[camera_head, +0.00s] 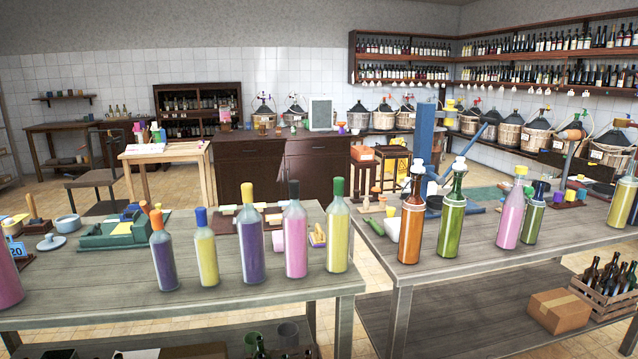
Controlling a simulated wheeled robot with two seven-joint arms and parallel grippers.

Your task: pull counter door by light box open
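The dark brown counter (250,148) stands in the back middle of the room, beyond the two near tables. A pale upright panel, which looks like the light box (320,115), stands on its right part. The counter door below that panel (312,178) looks closed. Its handle is too small to make out, and its lower edge is partly hidden by bottles on the near table. Neither of my grippers is in view.
Two long grey tables (110,287) (498,254) with colored bottles stand between me and the counter. A narrow gap separates them.

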